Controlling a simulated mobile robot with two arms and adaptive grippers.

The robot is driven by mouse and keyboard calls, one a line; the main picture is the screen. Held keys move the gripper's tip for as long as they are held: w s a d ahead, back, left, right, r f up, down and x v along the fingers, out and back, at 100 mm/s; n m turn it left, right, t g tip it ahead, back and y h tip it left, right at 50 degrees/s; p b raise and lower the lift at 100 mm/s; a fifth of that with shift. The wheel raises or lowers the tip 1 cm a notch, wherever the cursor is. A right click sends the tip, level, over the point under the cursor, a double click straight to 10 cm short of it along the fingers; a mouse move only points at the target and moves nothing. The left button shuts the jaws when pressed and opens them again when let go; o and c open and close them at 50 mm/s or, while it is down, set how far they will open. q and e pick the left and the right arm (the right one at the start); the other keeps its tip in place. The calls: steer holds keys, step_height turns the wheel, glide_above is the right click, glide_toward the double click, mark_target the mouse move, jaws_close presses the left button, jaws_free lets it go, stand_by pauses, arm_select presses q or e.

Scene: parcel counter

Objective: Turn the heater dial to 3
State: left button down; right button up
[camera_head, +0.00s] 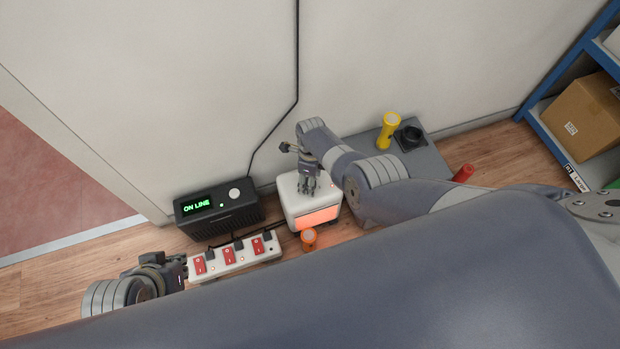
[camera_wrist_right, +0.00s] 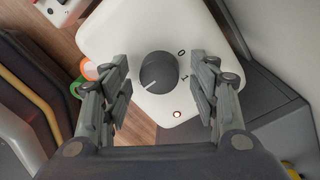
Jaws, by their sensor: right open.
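The white heater (camera_head: 290,190) stands on the floor by the wall, its front glowing orange. Its dark round dial (camera_wrist_right: 158,72) sits on the top face in the right wrist view. The dial's pale pointer line points to the lower left there. The marks 0 and 1 show right of the dial; no 3 is visible. A small red light (camera_wrist_right: 177,114) is lit on the heater top. My right gripper (camera_head: 308,190) is over the heater, open, with its fingers on either side of the dial and apart from it. My left gripper (camera_head: 180,270) is by the power strip; its jaw state is unclear.
A power strip (camera_head: 236,257) with red switches lies left of the heater, in front of a black box (camera_head: 218,210) reading "ON LINE". A yellow flashlight (camera_head: 388,131) and a red cylinder (camera_head: 463,173) are to the right.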

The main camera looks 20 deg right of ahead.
steer(key=shift+r, duration=0.1)
steer(key=shift+w+a+r, duration=0.1)
steer(key=shift+w+r, duration=0.05)
steer(key=shift+r, duration=0.6)
step_height(320, 180, up, 10)
steer(key=shift+w+d+r, duration=0.15)
steer(key=shift+d, duration=0.15)
stand_by(0.3)
